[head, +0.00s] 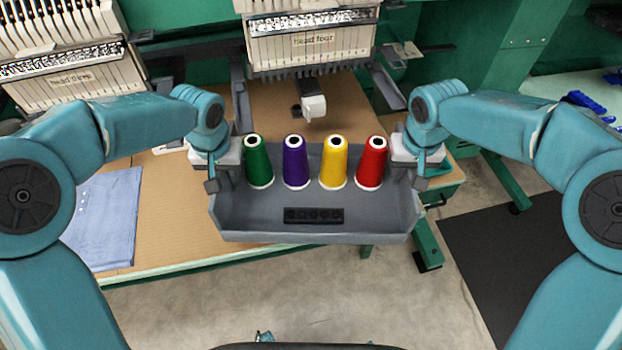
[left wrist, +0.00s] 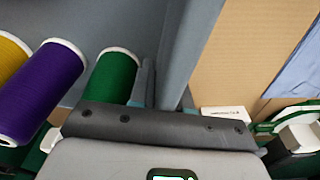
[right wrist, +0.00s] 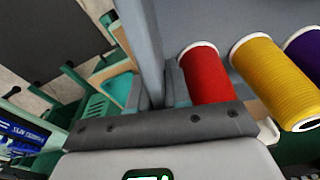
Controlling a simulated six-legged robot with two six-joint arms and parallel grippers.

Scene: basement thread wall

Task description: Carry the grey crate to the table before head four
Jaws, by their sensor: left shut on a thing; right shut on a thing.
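The grey crate (head: 245,228) is in the middle of the head view, level, overlapping the front of the tan table (head: 270,103) before head four (head: 313,42). I cannot tell whether it touches the tabletop. Green (head: 258,163), purple (head: 296,163), yellow (head: 333,163) and red (head: 371,163) cones stand in a row inside it. My left gripper (head: 212,178) is shut on its left wall, which also shows in the left wrist view (left wrist: 188,50). My right gripper (head: 418,174) is shut on its right wall, also in the right wrist view (right wrist: 140,45).
A black strip with several holes (head: 314,215) is in the crate's front. A folded blue shirt (head: 105,218) lies on the tabletop at left, before head three (head: 70,80). A white machine arm (head: 314,106) hangs behind the crate. A dark mat (head: 520,260) lies on the floor at right.

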